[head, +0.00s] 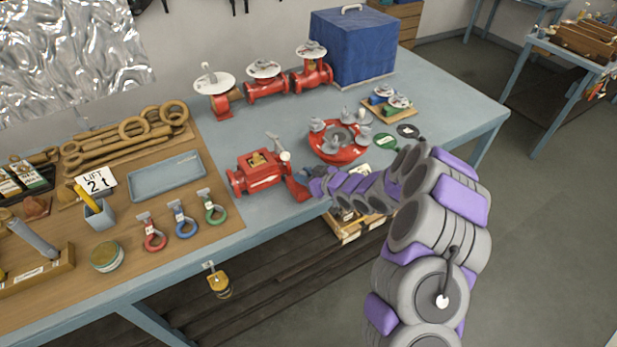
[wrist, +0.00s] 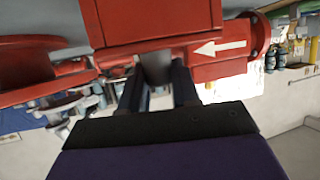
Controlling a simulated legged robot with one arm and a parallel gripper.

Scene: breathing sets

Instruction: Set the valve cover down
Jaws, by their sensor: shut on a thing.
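A red valve body (head: 260,172) lies on the blue bench with an opening in its top. A small red piece (head: 298,189), which looks like the valve cover, is at my gripper (head: 309,176), close to the body's right end. I cannot tell whether it touches the body or the bench. In the wrist view my gripper (wrist: 158,88) is shut on a grey metal part (wrist: 155,68). Red metal, including a squarish block (wrist: 150,20) and a length with a white arrow (wrist: 222,47), is right beyond the fingers. How the grey part joins the red is hidden.
A red flange with studs (head: 338,152) stands right behind my gripper. A metal lever (head: 277,146) is by the valve body. Green and dark discs (head: 386,141) lie to the right. The bench's front edge is close.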

